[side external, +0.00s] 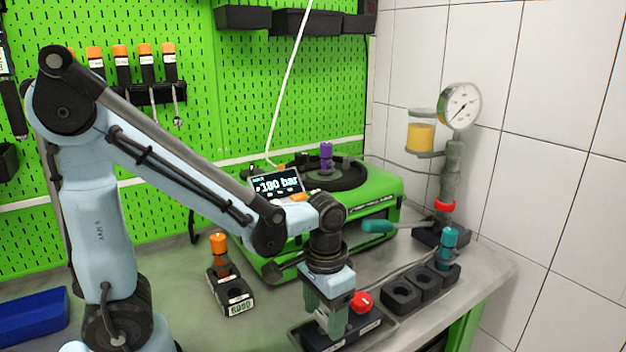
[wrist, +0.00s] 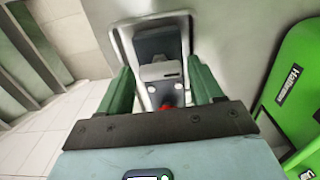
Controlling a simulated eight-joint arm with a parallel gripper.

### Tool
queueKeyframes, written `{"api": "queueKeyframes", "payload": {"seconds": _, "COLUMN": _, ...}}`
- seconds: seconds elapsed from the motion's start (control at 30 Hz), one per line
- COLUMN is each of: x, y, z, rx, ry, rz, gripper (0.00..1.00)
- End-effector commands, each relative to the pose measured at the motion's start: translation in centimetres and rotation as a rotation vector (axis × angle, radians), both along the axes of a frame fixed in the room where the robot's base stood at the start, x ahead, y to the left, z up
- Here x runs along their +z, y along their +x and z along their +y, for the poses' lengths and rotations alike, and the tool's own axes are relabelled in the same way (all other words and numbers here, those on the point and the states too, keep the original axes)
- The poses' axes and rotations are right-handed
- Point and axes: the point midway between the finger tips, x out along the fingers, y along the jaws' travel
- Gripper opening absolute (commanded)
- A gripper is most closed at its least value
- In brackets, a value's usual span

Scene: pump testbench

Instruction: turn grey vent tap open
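My gripper (side external: 331,318) points down over a dark base block (side external: 362,332) at the front of the bench. In the wrist view its two green fingers (wrist: 160,78) stand apart, one on each side of a grey part (wrist: 161,72) that looks like the vent tap. I see narrow gaps between the fingers and this part, so the gripper looks open. A red knob (side external: 361,302) stands just right of the fingers in the side view. Red also shows below the grey part in the wrist view (wrist: 167,103). In the side view the fingers hide the grey tap, so its angle is unclear.
A green pump unit with a display (side external: 277,185) reading 180 bar stands behind my gripper. A black socket block (side external: 402,296) with a teal-topped piece (side external: 448,240) is to the right. An orange-topped piece (side external: 219,246) stands left. A gauge (side external: 460,106) is at back right.

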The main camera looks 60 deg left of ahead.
Motion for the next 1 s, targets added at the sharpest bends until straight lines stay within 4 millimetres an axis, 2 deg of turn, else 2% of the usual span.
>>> {"api": "queueKeyframes", "payload": {"seconds": 0.07, "x": 0.0, "y": 0.0, "z": 0.0, "rx": -0.001, "ry": 0.000, "rz": 0.000, "gripper": 0.77}}
{"api": "queueKeyframes", "payload": {"seconds": 0.47, "x": 0.5, "y": 0.0, "z": 0.0, "rx": -0.002, "ry": 0.000, "rz": 0.000, "gripper": 0.77}}
{"api": "queueKeyframes", "payload": {"seconds": 0.67, "x": 2.6, "y": 0.0, "z": 0.0, "rx": -0.002, "ry": 0.000, "rz": 0.000, "gripper": 0.77}}
{"api": "queueKeyframes", "payload": {"seconds": 1.0, "x": 7.4, "y": 0.0, "z": 0.0, "rx": -0.002, "ry": 0.000, "rz": 0.000, "gripper": 0.77}}
